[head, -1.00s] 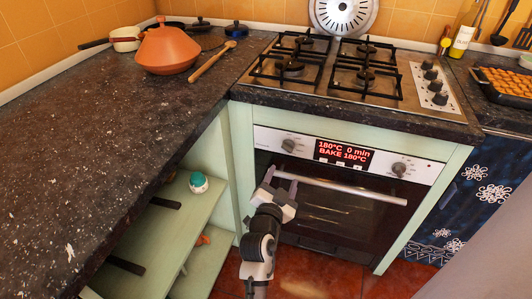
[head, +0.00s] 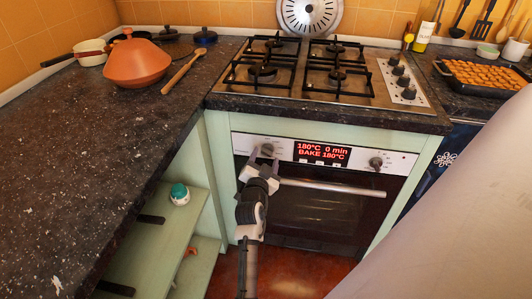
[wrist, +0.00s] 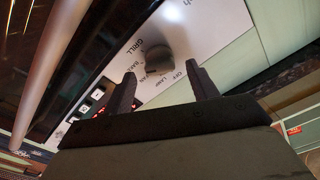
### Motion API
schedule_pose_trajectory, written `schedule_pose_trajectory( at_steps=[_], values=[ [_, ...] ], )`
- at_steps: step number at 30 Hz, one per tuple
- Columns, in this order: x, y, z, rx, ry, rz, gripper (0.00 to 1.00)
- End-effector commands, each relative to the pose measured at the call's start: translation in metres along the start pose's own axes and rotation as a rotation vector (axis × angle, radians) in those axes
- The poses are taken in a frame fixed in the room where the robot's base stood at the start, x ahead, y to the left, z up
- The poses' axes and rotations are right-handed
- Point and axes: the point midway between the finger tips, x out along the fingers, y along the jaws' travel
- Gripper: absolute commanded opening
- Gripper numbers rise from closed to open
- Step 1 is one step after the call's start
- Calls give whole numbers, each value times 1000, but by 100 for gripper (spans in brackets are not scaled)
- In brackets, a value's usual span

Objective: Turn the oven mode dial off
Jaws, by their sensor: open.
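The oven mode dial (head: 267,149) is the dark left knob on the oven's pale control panel. In the wrist view the dial (wrist: 160,59) is ringed by printed words such as GRILL, FAN, LAMP and OFF. The exact direction of its pointer is hard to make out. The red display (head: 321,151) reads 180°C, 0 min and BAKE 180°C. My gripper (head: 265,156) is open, right in front of the dial. In the wrist view its fingertips (wrist: 161,76) are spread on either side just short of the dial, with no contact visible.
The horizontal oven door handle (head: 332,188) runs just below the panel, close beside my gripper. A second knob (head: 376,162) is at the panel's right. The counter edge and gas hob (head: 300,75) are above. A shelf (head: 165,236) stands at the left.

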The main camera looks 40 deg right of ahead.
Motion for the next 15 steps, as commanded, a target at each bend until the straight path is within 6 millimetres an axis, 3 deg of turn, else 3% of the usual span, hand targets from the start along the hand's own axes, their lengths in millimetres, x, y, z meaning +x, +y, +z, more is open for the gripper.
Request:
schedule_pose_trajectory(
  at_steps=[6, 15],
  values=[
    [19, 0, 0, 0, 0, 0, 58],
    [22, 0, 1, 0, -1, 0, 58]
  ],
)
